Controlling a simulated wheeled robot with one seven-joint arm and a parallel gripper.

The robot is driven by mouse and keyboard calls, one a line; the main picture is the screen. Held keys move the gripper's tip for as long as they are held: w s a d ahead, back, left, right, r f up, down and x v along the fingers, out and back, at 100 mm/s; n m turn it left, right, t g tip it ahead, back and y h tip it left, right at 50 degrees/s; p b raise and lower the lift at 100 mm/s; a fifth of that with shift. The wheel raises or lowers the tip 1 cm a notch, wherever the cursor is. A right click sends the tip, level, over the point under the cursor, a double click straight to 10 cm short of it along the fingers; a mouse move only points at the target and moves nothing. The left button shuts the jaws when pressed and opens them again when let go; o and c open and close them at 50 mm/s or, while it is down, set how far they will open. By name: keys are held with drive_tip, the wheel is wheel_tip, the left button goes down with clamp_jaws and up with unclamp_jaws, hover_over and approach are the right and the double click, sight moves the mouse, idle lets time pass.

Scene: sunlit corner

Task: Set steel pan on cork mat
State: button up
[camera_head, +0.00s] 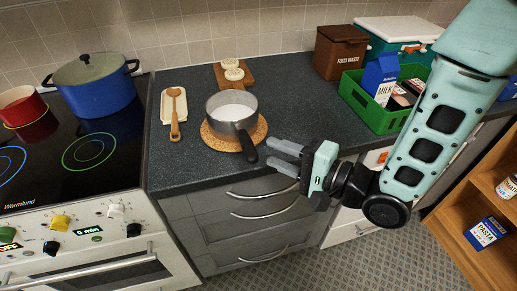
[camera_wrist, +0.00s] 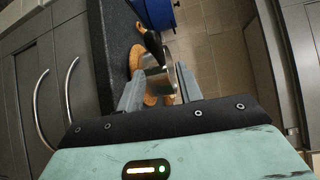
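The steel pan (camera_head: 231,113), with a black handle (camera_head: 247,146), sits upright on the round cork mat (camera_head: 214,141) on the dark counter. The handle points toward the counter's front edge. My gripper (camera_head: 285,157) is right of the handle, near the front edge, with its two fingers apart and nothing between them in the head view. In the wrist view the pan (camera_wrist: 158,84) and parts of the cork mat (camera_wrist: 135,58) show beyond the fingertips (camera_wrist: 155,84). The far side of the mat is hidden under the pan.
A wooden spoon (camera_head: 175,112) on a rest lies left of the pan. A wooden board (camera_head: 234,75) with pale round items is behind. A green crate (camera_head: 352,98) with a milk carton stands right. A blue pot (camera_head: 100,90) is on the stove.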

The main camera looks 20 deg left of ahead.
drive_tip(key=shift+v, duration=2.05)
drive_tip(key=d+n+h, duration=0.7)
drive_tip(key=d+h, duration=0.1)
drive_tip(key=h, duration=0.3)
drive_tip(key=s+d+r+n+g+h, duration=0.2)
drive_tip(key=s+d, duration=0.2)
drive_tip(key=s, duration=0.2)
drive_tip(key=s+d+r+n+g+h, duration=0.2)
drive_tip(key=s+d+n+g, duration=0.1)
drive_tip(key=s, duration=0.4)
drive_tip(key=shift+s+d+r+h, duration=0.3)
drive_tip(key=shift+d+r, duration=0.1)
drive_tip(key=shift+d, duration=0.45)
drive_tip(key=shift+a, duration=0.1)
